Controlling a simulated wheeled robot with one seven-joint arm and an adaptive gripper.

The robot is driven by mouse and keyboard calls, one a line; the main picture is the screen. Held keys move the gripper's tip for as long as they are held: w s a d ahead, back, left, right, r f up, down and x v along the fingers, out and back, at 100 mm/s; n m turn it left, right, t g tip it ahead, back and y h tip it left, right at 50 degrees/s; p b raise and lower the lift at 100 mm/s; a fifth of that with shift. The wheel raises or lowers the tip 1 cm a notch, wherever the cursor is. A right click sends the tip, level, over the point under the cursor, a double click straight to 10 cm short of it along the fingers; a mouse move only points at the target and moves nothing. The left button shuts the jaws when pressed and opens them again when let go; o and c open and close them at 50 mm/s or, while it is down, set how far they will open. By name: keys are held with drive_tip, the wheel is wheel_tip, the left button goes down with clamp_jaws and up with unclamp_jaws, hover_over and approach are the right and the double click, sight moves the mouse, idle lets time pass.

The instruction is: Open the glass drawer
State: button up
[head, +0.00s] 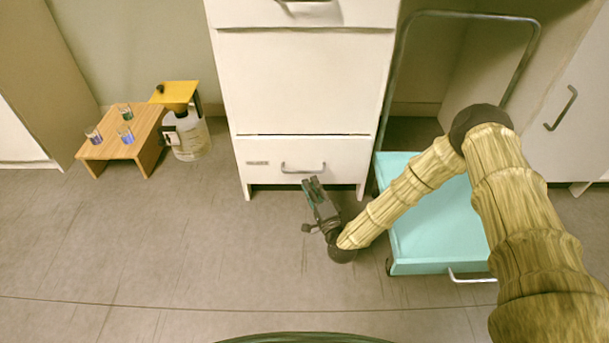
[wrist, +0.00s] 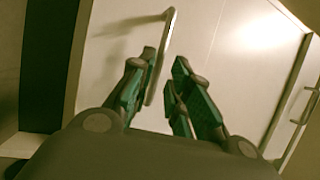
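A white cabinet (head: 304,85) stands in the middle of the head view. Its bottom drawer (head: 345,158) is closed and has a bar handle (head: 303,170) and a small label too small to read. My gripper (head: 311,182) is low in front of this drawer, with its fingertips at the handle. In the wrist view a metal handle (wrist: 167,45) rises beside the left finger and its lower end lies between the fingers. My gripper (wrist: 166,62) is open there, with a gap between the fingertips. I cannot tell whether a finger touches the handle.
A turquoise trolley (head: 435,240) stands right of the cabinet, under my arm.

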sight(304, 171)
drive_tip(key=shift+b+x, duration=1.25)
drive_tip(key=shift+x, duration=2.1)
